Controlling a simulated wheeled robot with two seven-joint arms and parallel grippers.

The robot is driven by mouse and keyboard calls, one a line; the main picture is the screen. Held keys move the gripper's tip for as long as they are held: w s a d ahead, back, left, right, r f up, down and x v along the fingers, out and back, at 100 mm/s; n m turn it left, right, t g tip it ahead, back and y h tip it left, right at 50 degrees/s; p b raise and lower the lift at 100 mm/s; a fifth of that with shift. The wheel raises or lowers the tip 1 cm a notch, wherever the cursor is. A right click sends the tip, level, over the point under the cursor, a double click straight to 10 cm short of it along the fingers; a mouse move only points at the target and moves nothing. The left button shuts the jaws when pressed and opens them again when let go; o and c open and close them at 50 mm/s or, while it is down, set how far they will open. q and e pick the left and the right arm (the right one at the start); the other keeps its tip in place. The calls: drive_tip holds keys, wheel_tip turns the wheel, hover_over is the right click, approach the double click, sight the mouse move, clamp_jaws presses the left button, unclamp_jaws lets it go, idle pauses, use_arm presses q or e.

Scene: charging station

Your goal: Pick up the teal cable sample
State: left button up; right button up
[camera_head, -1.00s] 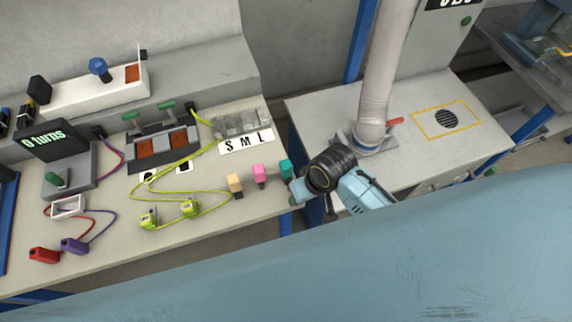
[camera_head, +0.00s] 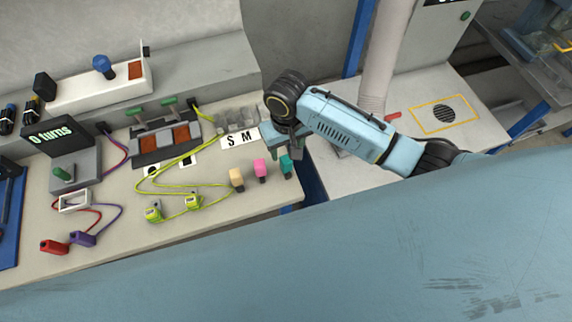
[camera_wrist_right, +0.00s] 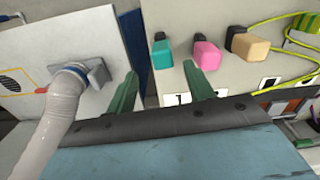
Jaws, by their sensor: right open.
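The teal cable sample (camera_head: 286,165) stands near the right edge of the workbench, at the right end of a row with a pink sample (camera_head: 260,168) and a tan sample (camera_head: 237,178). My right gripper (camera_head: 290,150) is over that edge, just behind the teal sample. In the right wrist view, the open green fingers (camera_wrist_right: 160,73) point toward the teal sample (camera_wrist_right: 162,54), which appears in line with the gap between their tips. Nothing is held. I cannot tell how far the tips are from it. My left gripper is not in view.
The pink sample (camera_wrist_right: 207,54) is close beside the teal one. Clear bins with an S M label (camera_head: 240,138) stand behind the samples; my right gripper hides part of them. Yellow-green cables (camera_head: 185,180) lie to the left. A grey hose (camera_head: 376,85) stands on the right-hand bench.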

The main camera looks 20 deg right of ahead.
sight(286, 159)
drive_tip(key=f, duration=0.7)
drive_tip(key=shift+s+a+f+b, duration=0.1)
drive_tip(key=shift+s+a+b, duration=0.1)
drive_tip(key=shift+b, duration=0.1)
drive_tip(key=shift+c, duration=0.4)
drive_tip(key=c, duration=1)
